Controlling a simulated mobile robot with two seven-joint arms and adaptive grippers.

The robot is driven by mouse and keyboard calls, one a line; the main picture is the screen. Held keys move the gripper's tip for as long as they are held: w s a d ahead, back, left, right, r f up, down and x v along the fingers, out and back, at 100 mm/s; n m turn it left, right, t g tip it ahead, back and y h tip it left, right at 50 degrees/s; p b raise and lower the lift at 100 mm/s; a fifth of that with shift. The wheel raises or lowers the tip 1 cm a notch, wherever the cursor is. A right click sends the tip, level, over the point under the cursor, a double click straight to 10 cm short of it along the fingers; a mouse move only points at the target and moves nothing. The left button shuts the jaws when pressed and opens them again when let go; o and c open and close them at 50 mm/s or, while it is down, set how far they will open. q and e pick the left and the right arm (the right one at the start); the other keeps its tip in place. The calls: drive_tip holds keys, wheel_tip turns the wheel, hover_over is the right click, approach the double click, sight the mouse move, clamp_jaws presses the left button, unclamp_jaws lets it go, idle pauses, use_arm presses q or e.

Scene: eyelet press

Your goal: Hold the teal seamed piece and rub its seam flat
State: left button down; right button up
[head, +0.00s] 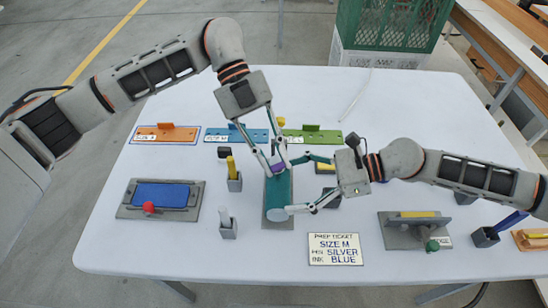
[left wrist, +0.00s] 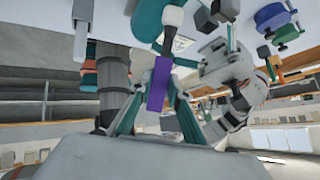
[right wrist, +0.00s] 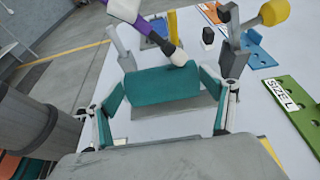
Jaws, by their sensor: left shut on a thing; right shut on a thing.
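The teal seamed piece (head: 279,190) lies near the middle of the white table, over a grey plate. It shows large in the right wrist view (right wrist: 163,88). My right gripper (head: 289,187) is shut on it, one finger at each end. My left gripper (head: 277,164) is above the piece, shut on the purple grip of a tool (left wrist: 158,82). In the right wrist view the tool's white tip (right wrist: 178,57) is at the far edge of the piece. I cannot tell if it touches. The seam is not distinguishable.
An orange plate (head: 165,134), a blue plate (head: 237,135) and a green plate (head: 312,138) lie at the back. A blue pad tray (head: 160,195) is at left, with grey holders (head: 228,229) nearby. A ticket (head: 335,248) lies in front; a grey press (head: 415,230) is at right.

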use_arm(q)
drive_tip(key=shift+r, duration=2.95)
wheel_tip(320, 180, up, 3)
drive_tip(key=shift+s+a+f, duration=0.1)
drive_tip(key=shift+s+f, duration=0.95)
drive_tip(key=shift+f, duration=2.9)
drive_tip(key=shift+f, duration=0.6)
